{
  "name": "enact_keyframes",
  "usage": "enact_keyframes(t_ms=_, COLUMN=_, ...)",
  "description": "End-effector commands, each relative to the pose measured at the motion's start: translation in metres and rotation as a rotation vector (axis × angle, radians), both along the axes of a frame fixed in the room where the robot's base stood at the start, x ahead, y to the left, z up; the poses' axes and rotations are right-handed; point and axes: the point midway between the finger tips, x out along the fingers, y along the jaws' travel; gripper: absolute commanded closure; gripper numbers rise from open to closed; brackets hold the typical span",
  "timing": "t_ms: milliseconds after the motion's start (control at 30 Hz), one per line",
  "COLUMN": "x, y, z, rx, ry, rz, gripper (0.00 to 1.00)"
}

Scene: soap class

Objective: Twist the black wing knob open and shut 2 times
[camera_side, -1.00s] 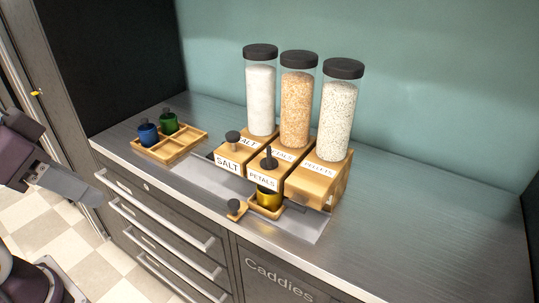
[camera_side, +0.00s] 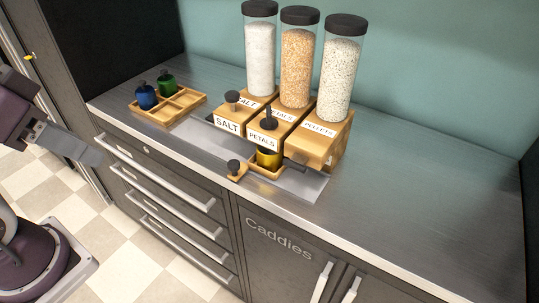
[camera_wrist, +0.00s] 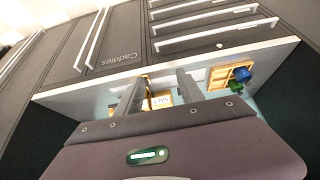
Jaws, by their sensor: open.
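In the side view, a black knob (camera_side: 268,121) stands on top of the wooden PETALS dispenser (camera_side: 262,140), the middle one. Another dark knob (camera_side: 232,98) stands on the SALT dispenser (camera_side: 228,125). I cannot tell surely which has the wing shape. A gold cup (camera_side: 268,157) sits in a wooden holder below the PETALS front. My gripper (camera_side: 88,152) is at the left edge, in front of the counter and well away from the knobs. In the wrist view its two grey fingers (camera_wrist: 158,82) are apart with nothing held, and they hide part of the dispensers.
Three tall clear tubes (camera_side: 297,75) with black lids rise behind the dispensers. A small wooden block with a dark knob (camera_side: 234,168) sits at the tray's front edge. A wooden caddy (camera_side: 180,108) with blue and green bottles is at left. The counter's right side (camera_side: 420,170) is clear.

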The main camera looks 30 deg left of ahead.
Motion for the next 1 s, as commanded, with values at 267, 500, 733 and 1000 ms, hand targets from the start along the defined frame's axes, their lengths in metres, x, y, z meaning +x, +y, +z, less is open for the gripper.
enact_keyframes(t_ms=267, x=0.005, y=-0.001, z=0.005, rx=-0.007, ry=0.006, rz=0.007, gripper=0.69)
enact_keyframes(t_ms=500, x=0.121, y=-0.028, z=0.072, rx=-0.141, ry=0.199, rz=0.202, gripper=0.69)
enact_keyframes(t_ms=733, x=0.253, y=-0.09, z=0.051, rx=-0.176, ry=0.4, rz=0.462, gripper=0.69)
enact_keyframes(t_ms=1000, x=0.295, y=-0.129, z=0.005, rx=-0.149, ry=0.478, rz=0.598, gripper=0.69)
